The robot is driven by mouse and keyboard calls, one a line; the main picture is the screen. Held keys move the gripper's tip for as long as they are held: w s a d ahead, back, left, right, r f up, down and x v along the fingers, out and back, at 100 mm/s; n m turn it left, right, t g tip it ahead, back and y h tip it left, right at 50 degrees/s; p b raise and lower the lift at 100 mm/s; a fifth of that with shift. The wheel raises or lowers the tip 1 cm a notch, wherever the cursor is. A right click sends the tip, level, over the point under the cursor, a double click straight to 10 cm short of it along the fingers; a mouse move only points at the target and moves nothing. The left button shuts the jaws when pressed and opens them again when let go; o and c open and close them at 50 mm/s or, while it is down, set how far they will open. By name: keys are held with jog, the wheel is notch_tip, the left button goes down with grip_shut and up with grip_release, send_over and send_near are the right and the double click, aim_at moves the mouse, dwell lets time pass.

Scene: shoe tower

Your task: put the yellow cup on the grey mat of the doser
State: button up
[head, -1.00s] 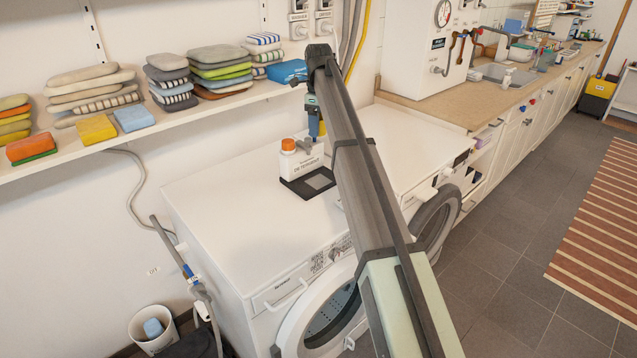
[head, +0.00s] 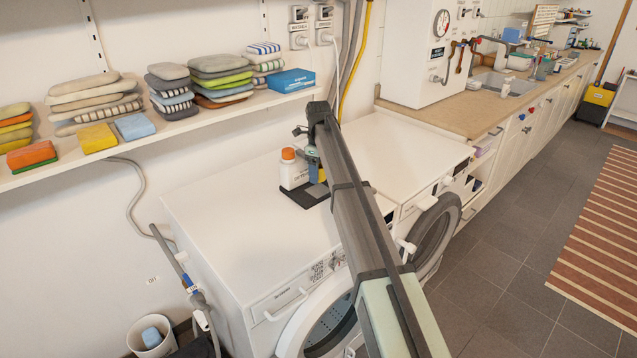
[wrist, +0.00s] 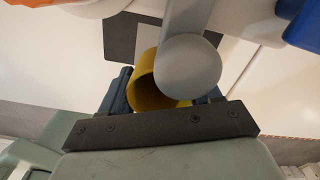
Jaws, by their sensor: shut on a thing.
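My gripper (wrist: 165,97) is shut on the yellow cup (wrist: 143,92); the cup's open mouth shows in the wrist view. In the head view my gripper (head: 316,170) and a sliver of the cup (head: 321,176) are low beside the doser (head: 292,171), a white bottle with an orange cap. The doser's dark base (head: 296,195) carries the grey mat (head: 317,190), partly hidden by my arm. In the wrist view a rounded grey part (wrist: 188,70) covers part of the cup. I cannot tell whether the cup touches the mat.
The doser stands on a white washing machine (head: 225,220), whose top is clear on the left. A second white machine (head: 410,150) stands to the right. A shelf (head: 200,117) with folded cloths runs along the wall behind.

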aim_at(319, 191)
jog(key=shift+f, duration=2.2)
jog(key=shift+f, duration=0.15)
jog(key=o, duration=1)
notch_tip(319, 191, up, 12)
jog(key=shift+r, duration=0.15)
